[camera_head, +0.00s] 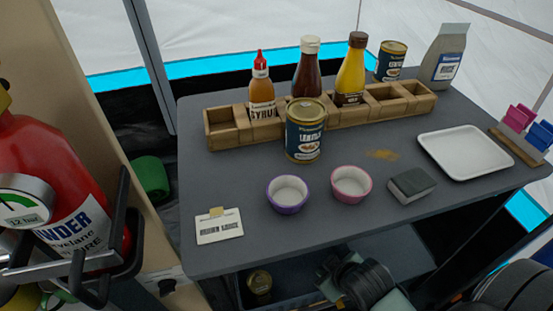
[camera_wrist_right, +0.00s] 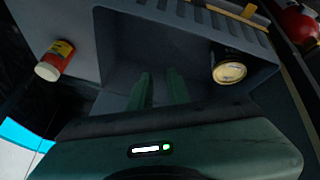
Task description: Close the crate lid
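The crate shows in the right wrist view as a grey-blue open box (camera_wrist_right: 125,38), with a can (camera_wrist_right: 229,70) inside. In the head view its dark interior is partly visible below the table, where a can (camera_head: 258,283) shows. A ribbed edge (camera_wrist_right: 222,24) runs along the crate's far side; I cannot tell whether it belongs to the lid. My right gripper (camera_head: 352,277) is low in front of the table. Its two green fingers (camera_wrist_right: 160,74) are apart by a narrow gap, over the crate opening, with nothing seen between them. My left gripper is not in view.
The grey table (camera_head: 240,170) overhangs the crate. It carries a wooden rack (camera_head: 230,130) with bottles, a can (camera_head: 305,130), two bowls (camera_head: 287,194), a sponge (camera_head: 411,183) and a white tray (camera_head: 465,152). A fire extinguisher (camera_head: 60,190) stands left. A red-yellow container (camera_wrist_right: 54,60) lies beside the crate.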

